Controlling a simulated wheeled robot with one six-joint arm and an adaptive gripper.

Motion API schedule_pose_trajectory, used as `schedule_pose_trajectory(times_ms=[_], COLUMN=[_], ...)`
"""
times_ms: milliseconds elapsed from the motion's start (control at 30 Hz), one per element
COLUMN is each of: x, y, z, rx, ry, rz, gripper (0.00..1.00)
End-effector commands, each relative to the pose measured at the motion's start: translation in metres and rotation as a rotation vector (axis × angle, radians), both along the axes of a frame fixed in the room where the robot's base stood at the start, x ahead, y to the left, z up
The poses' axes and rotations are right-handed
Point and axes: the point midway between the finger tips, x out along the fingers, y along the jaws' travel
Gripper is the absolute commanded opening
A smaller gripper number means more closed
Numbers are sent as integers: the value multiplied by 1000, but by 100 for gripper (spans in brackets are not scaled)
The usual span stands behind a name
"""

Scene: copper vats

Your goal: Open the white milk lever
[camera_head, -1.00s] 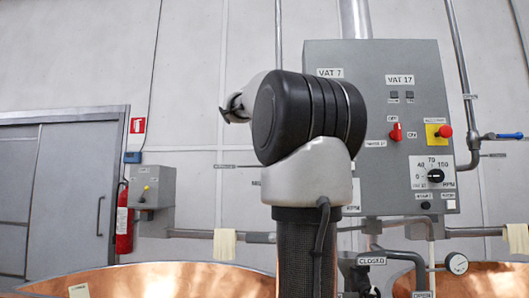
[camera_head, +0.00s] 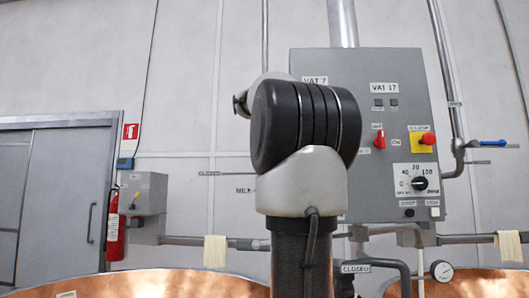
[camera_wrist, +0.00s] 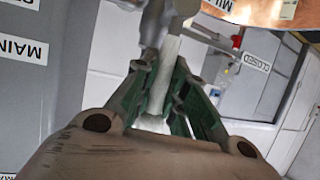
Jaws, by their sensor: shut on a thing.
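In the wrist view, my gripper (camera_wrist: 164,68) has green-sided fingers shut on a pale white lever (camera_wrist: 166,78). The lever runs between the fingers, up toward a grey metal pipe fitting (camera_wrist: 172,12). A label beginning "MIL" (camera_wrist: 218,5) is partly cut off at the top edge. A "CLOSED" label (camera_wrist: 257,62) is to the right of the fingers. In the head view, my arm's thick black and grey joint fills the middle, and neither the gripper nor the lever can be made out.
A grey control box (camera_head: 360,140) marked VAT 7 and VAT 17 hangs on the wall behind my arm. A copper vat (camera_head: 140,284) lies low on the left. Pipes, a gauge (camera_head: 441,271) and a blue-handled valve (camera_head: 490,143) are on the right. A red extinguisher (camera_head: 115,232) hangs by the door.

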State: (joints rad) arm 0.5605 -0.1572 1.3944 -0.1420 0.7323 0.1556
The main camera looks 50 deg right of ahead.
Motion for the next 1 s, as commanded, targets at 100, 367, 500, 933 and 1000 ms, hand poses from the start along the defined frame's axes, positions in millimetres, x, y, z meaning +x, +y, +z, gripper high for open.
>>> schedule_pose_trajectory(times_ms=[100, 367, 500, 933, 1000], x=[0, 0, 0, -7, -15], y=[0, 0, 0, 6, 12], z=[4, 4, 4, 6, 10], rx=[1, 1, 0, 1, 1], ry=[-14, -14, -14, -9, -9], rz=[-1, -1, -1, 0, -1], gripper=[0, 0, 36, 36, 36])
